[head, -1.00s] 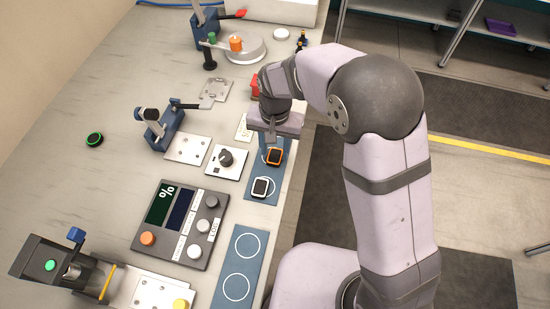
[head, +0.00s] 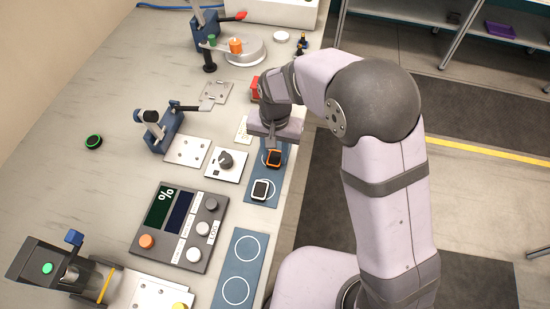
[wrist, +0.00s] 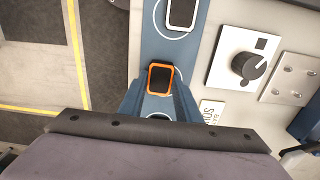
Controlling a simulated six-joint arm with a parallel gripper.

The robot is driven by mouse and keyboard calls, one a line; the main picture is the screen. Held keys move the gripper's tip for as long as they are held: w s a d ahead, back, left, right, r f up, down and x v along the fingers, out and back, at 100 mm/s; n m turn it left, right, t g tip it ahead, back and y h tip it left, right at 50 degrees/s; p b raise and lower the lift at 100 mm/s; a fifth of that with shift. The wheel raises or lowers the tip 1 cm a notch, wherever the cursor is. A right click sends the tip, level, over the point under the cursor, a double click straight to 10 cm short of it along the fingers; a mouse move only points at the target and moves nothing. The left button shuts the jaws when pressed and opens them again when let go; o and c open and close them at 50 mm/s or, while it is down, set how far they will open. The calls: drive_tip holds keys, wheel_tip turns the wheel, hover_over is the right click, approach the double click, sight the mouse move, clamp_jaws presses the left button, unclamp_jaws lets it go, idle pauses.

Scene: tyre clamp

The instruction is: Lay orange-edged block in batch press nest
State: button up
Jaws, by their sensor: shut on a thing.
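The orange-edged block (head: 274,158) has a dark face and sits at the far end of a blue strip mat (head: 262,197). It also shows in the wrist view (wrist: 160,78), between the fingertips. My gripper (wrist: 158,92) is shut on it from above; I cannot tell whether the block is clear of the mat. A white-edged block (head: 261,190) lies nearer on the same mat. A lever clamp (head: 165,132) with a bare metal plate (head: 187,151) stands left of the mat. A press (head: 70,272) with another plate (head: 160,296) is at lower left. Which one is the batch press is not clear.
A dial plate (head: 226,165) is beside the mat, and a control panel (head: 180,227) with knobs and a screen is nearer. An empty blue mat (head: 238,270) with circles lies at the front. A green-ringed disc (head: 94,142) lies on open table at left.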

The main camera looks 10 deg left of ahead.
sight(279, 163)
drive_tip(key=shift+r+p, duration=2.55)
drive_tip(key=shift+r, duration=0.45)
drive_tip(key=n, duration=0.2)
drive_tip(key=shift+w+a+f+n, duration=0.15)
drive_tip(key=shift+w+n, duration=0.1)
drive_tip(key=shift+n, duration=0.15)
drive_tip(key=shift+s+d+f+n, duration=0.25)
drive_tip(key=shift+s+f+n, duration=0.15)
drive_tip(key=shift+n, duration=0.6)
drive_tip(key=shift+s+d+f+n, duration=0.45)
drive_tip(key=shift+s+d+n, duration=0.15)
drive_tip(key=shift+n, duration=0.2)
drive_tip(key=w+d+m, duration=0.2)
drive_tip(key=d+m, duration=0.1)
drive_tip(key=d, duration=0.9)
drive_tip(key=w+d+r+m, duration=0.1)
drive_tip(key=d+m, duration=0.2)
drive_tip(key=d, duration=0.9)
drive_tip(key=shift+w+d+r, duration=0.15)
drive_tip(key=shift+w+r, duration=0.05)
drive_tip(key=shift+w, duration=0.2)
